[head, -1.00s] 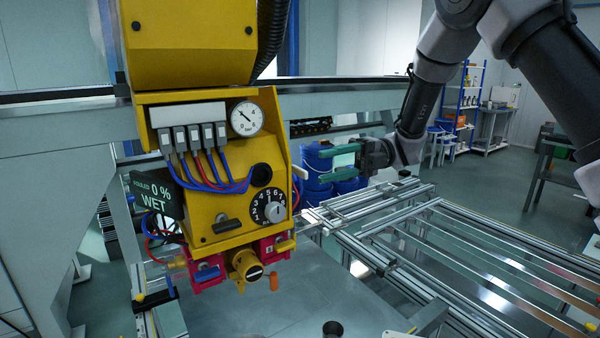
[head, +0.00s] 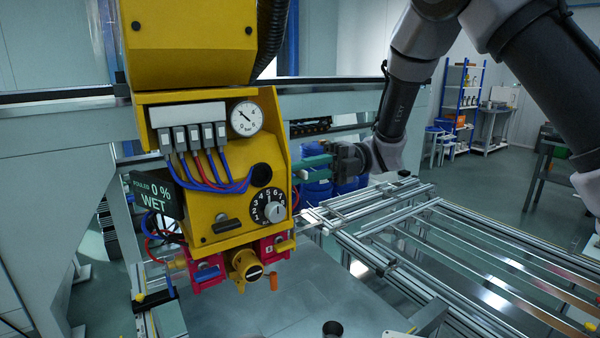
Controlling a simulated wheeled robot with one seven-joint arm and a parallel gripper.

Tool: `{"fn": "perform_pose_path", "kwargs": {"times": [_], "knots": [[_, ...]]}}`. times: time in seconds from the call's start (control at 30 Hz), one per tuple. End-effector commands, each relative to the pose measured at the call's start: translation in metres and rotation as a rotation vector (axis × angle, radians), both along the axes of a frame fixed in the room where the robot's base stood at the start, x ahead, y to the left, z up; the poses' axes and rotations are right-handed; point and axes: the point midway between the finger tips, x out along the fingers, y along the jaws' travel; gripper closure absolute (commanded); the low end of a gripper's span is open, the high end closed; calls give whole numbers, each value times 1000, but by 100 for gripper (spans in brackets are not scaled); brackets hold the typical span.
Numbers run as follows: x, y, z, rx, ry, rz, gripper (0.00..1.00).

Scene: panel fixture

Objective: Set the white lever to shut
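The white lever (head: 301,174) is a small pale piece on the right side of the yellow panel box (head: 215,215), partly hidden now at the fingertips. My gripper (head: 306,168) reaches in from the right, with two green fingers pointing left at the lever. A gap shows between the fingers, so it is open. I cannot tell whether a finger touches the lever or whether the lever lies between them. No label for the lever's positions can be read.
The box carries a pressure gauge (head: 247,118), a numbered dial (head: 273,211), blue and red cables, and a yellow knob (head: 246,266) below. Blue drums (head: 317,190) stand behind my gripper. A metal rail frame (head: 450,245) fills the right. An orange piece (head: 273,281) hangs below the box.

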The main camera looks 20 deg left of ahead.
Motion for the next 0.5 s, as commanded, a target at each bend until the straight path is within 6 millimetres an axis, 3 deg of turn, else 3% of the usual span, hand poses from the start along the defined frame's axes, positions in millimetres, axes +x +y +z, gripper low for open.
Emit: {"fn": "perform_pose_path", "kwargs": {"times": [0.5], "knots": [[1,0,-4,75,-57,-1,100]]}}
